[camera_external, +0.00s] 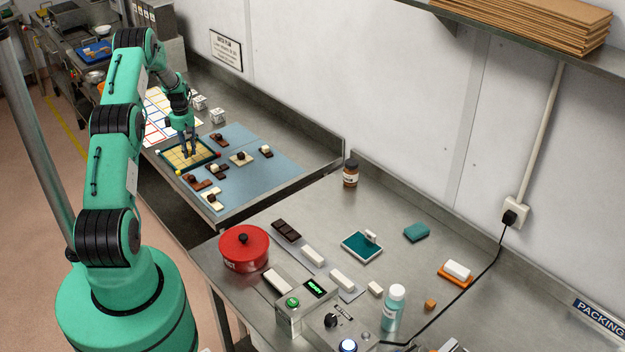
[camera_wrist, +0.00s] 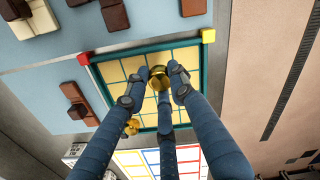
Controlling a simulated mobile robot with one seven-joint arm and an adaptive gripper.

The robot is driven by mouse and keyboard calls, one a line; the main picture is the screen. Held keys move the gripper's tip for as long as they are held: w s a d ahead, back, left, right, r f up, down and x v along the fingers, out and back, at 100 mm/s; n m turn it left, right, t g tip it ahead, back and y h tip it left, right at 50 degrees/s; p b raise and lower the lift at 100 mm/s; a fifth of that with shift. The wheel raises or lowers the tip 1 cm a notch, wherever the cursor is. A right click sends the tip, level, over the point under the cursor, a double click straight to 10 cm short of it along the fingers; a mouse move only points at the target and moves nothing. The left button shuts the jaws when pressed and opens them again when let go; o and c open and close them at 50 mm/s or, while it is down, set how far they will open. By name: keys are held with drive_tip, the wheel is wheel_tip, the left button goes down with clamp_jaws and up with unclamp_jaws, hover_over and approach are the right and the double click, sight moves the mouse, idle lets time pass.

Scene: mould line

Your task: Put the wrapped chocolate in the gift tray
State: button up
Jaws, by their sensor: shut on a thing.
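The gift tray is a shallow grid of pale yellow cells with a teal rim. It lies on the far bench in the external view (camera_external: 169,163) and fills the middle of the wrist view (camera_wrist: 140,50). My gripper (camera_wrist: 160,74) is over the tray, its fingers shut on a round gold-wrapped chocolate (camera_wrist: 158,83). I cannot tell whether the chocolate touches the tray floor. A second gold piece (camera_wrist: 131,127) shows in the tray, partly beside a finger. In the external view my gripper (camera_external: 190,152) points down into the tray, and the held chocolate is hidden there.
A blue mat (camera_external: 270,172) beside the tray bears several brown and cream chocolate pieces. A sheet of coloured squares (camera_external: 158,108) and small white cubes (camera_external: 200,102) lie beyond. The near bench holds a red pot (camera_external: 244,250), bottles and a teal pad.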

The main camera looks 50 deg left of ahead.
sight(189, 156)
drive_tip(key=shift+f+p, duration=0.35)
drive_tip(key=shift+f, duration=1.4)
drive_tip(key=shift+f, duration=0.15)
drive_tip(key=o, duration=0.6)
drive_tip(key=shift+s+r+b, duration=0.1)
drive_tip(key=shift+r+b, duration=0.75)
drive_tip(key=shift+r, duration=5.35)
